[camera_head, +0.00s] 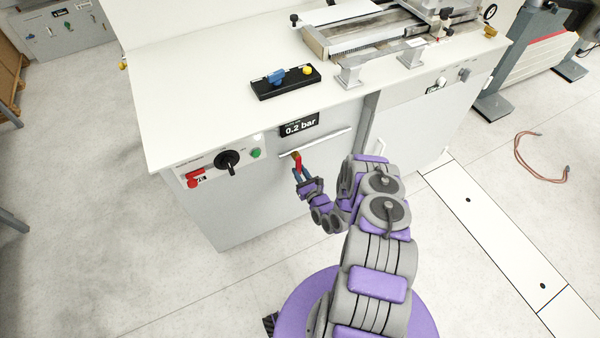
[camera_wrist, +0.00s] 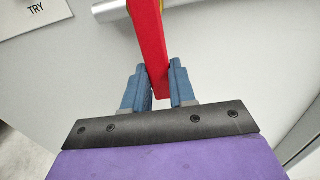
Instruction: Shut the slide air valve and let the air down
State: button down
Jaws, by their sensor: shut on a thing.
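The slide air valve's red lever (camera_head: 298,163) is on the front of the white cabinet, just below the "0.2 bar" display (camera_head: 299,125). A small brass-coloured part shows at its upper end. The lever points downward toward my gripper (camera_head: 303,178). In the wrist view the red lever (camera_wrist: 150,35) runs down between the two blue fingers of my gripper (camera_wrist: 160,78), which are shut on its lower end. The valve body behind the lever is mostly hidden.
A black rotary knob (camera_head: 227,160), a green button (camera_head: 256,153) and a red switch (camera_head: 194,181) sit to the left. A black block (camera_head: 286,82) with blue and yellow knobs is on top.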

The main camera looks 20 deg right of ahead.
jog(key=c, duration=0.9)
grip_release()
jog(key=s, duration=1.7)
jog(key=shift+s+d+f, duration=0.1)
jog(key=shift+s+d, duration=0.15)
jog(key=shift+d, duration=0.1)
